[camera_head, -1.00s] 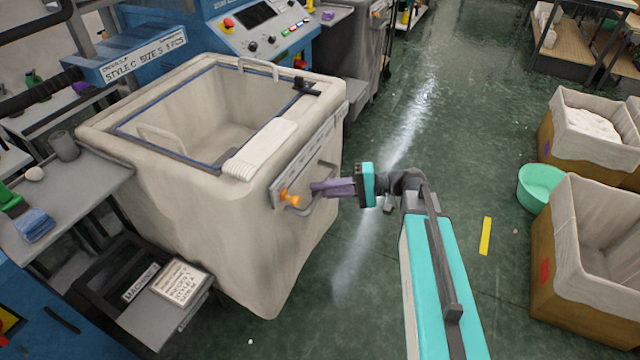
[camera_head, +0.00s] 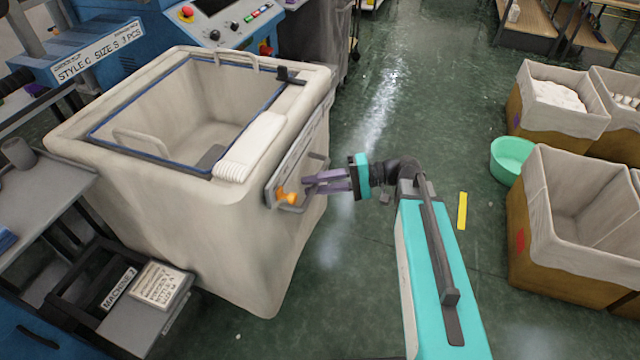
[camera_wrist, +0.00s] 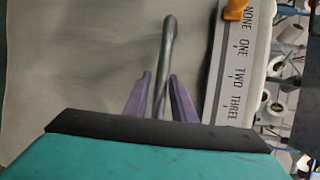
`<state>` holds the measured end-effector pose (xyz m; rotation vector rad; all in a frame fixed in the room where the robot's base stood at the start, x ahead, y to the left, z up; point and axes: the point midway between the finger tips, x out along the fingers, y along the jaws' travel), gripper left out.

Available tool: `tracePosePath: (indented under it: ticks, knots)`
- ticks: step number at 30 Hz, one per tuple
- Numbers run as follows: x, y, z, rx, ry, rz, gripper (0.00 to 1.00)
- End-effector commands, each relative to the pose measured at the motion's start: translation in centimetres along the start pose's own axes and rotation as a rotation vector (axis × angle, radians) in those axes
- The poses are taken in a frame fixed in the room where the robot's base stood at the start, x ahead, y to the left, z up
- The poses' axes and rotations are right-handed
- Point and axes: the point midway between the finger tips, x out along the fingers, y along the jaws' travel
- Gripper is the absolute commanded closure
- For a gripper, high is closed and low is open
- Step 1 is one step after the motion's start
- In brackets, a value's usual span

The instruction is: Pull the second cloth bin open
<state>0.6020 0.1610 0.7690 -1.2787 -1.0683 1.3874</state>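A large cream cloth bin (camera_head: 215,240) with a blue-edged opening stands at left centre. Its side facing my gripper carries a label strip with an orange pointer (camera_head: 288,198) and a grey bar handle (camera_head: 300,207). In the wrist view the handle (camera_wrist: 168,50) runs between the two purple fingers of my gripper (camera_wrist: 160,85), with gaps on both sides. The strip (camera_wrist: 238,70) reads NONE, ONE, TWO, THREE; the orange pointer (camera_wrist: 236,9) sits near NONE. In the head view my gripper (camera_head: 308,185) is at the handle, fingers apart. I cannot tell which bin counts as second.
A blue machine (camera_head: 160,30) stands behind the bin, and a grey table (camera_head: 40,200) stands to its left. Cloth-lined bins (camera_head: 575,205) and a green tub (camera_head: 510,158) stand at right. The floor between (camera_head: 400,110) is clear, with a yellow strip (camera_head: 462,210).

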Motion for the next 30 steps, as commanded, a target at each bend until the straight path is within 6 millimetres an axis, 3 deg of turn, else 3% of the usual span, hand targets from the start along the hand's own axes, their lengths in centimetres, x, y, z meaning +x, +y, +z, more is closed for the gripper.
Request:
tracePosePath:
  ticks: [14, 26, 30]
  knots:
    - [-0.1, -0.3, -0.1, -0.002, 0.004, -0.002, 0.67]
    - [-0.6, -3.5, 0.6, -0.004, 0.002, -0.005, 0.67]
    - [-1.0, -3.7, 2.0, -0.002, 0.001, -0.007, 0.62]
